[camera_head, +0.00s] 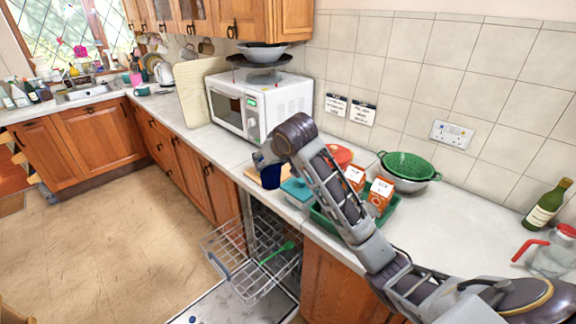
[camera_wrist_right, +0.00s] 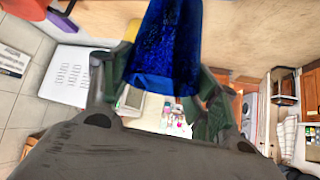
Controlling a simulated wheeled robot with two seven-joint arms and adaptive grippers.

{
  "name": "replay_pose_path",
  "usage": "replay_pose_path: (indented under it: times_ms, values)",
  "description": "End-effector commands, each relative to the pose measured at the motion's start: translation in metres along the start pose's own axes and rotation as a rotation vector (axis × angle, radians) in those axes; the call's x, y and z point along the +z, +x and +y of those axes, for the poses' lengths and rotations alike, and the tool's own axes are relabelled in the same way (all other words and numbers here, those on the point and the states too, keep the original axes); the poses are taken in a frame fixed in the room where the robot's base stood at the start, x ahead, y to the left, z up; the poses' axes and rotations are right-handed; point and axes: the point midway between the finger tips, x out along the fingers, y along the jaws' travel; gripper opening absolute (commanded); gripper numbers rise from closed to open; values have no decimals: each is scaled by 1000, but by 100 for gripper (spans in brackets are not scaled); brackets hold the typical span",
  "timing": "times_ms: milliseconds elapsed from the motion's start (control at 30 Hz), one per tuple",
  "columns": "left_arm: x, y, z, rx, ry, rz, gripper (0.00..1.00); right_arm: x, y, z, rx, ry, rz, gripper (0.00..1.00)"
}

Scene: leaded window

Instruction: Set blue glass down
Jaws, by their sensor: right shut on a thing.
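The dark blue glass (camera_head: 271,178) is in my right gripper (camera_head: 265,162), over the worktop's front edge near a wooden board (camera_head: 252,173). In the right wrist view the blue glass (camera_wrist_right: 166,48) fills the space between the two fingers of the gripper (camera_wrist_right: 160,88). The gripper is shut on it. I cannot tell whether the glass touches the board or is held just above it. My left gripper is not in view.
A white microwave (camera_head: 262,103) stands behind. A teal box (camera_head: 297,190), a green tray (camera_head: 325,220) with orange cartons (camera_head: 380,194) and a green colander (camera_head: 410,166) are to the right. An open dishwasher rack (camera_head: 245,262) lies below, holding a green utensil (camera_head: 278,252).

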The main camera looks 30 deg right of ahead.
Motion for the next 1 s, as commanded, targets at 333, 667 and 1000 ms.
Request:
replay_pose_path:
  times_ms: [333, 667, 1000]
  values:
    - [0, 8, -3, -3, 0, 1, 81, -44, -15, 15, 8, 7, 5, 30]
    - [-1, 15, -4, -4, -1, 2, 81, -82, -24, 33, 13, 11, 4, 30]
    - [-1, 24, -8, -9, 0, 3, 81, -120, -23, 61, 17, 15, 4, 30]
